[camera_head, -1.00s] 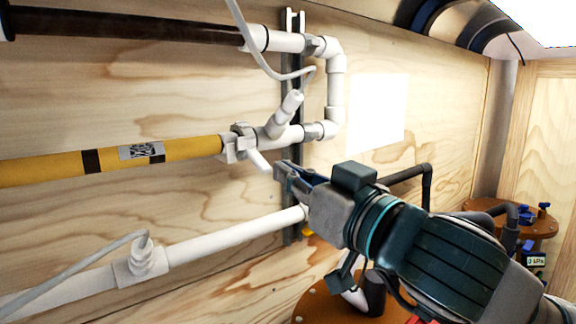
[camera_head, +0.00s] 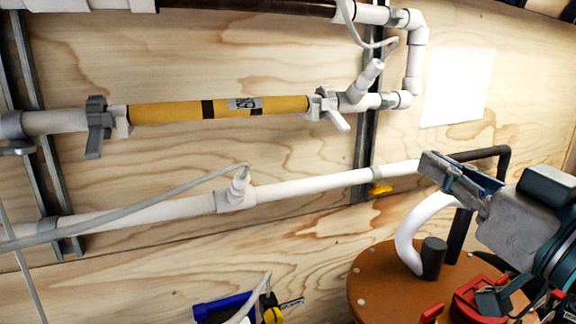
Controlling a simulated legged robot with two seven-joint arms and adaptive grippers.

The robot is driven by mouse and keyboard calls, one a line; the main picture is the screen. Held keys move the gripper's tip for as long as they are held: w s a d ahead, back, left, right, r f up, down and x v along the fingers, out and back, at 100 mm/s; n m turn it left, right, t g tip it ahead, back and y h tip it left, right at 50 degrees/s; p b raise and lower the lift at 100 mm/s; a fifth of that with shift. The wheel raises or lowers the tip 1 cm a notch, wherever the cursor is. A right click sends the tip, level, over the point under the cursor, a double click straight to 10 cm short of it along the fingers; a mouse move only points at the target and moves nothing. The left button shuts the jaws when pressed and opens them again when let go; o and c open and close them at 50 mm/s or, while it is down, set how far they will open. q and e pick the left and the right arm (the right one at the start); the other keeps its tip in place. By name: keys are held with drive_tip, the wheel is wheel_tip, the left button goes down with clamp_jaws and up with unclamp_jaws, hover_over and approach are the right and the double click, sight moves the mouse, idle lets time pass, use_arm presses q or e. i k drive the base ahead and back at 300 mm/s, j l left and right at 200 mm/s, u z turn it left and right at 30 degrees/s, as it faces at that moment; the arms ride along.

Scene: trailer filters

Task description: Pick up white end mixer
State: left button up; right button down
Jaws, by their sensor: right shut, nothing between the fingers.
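A yellow tube (camera_head: 218,109) with dark bands and a printed label runs along the plywood wall. A grey clamp with a lever (camera_head: 98,127) is at its left end and a white-handled clamp (camera_head: 328,108) at its right end. A dark tube (camera_head: 245,6) runs above, cut off by the top edge. I cannot tell which part is the white end mixer. My right gripper (camera_head: 432,166) is shut and empty. It is at the right, below and right of the yellow tube, overlapping the right end of the lower white pipe (camera_head: 310,184) in the picture. My left gripper is not in view.
A brown round lid (camera_head: 378,285) with a white curved pipe (camera_head: 408,235) and black pipe (camera_head: 487,153) stands below my right gripper. Grey cables cross the left side. A blue and yellow tool (camera_head: 270,308) lies at the bottom. Metal rails (camera_head: 372,140) back the pipes.

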sight(178, 110)
drive_tip(key=k+l, duration=0.25)
drive_tip(key=k, duration=0.15)
drive_tip(key=k+l, duration=0.25)
drive_tip(key=k, duration=0.15)
drive_tip(key=k+l, duration=0.2)
drive_tip(key=k, duration=0.2)
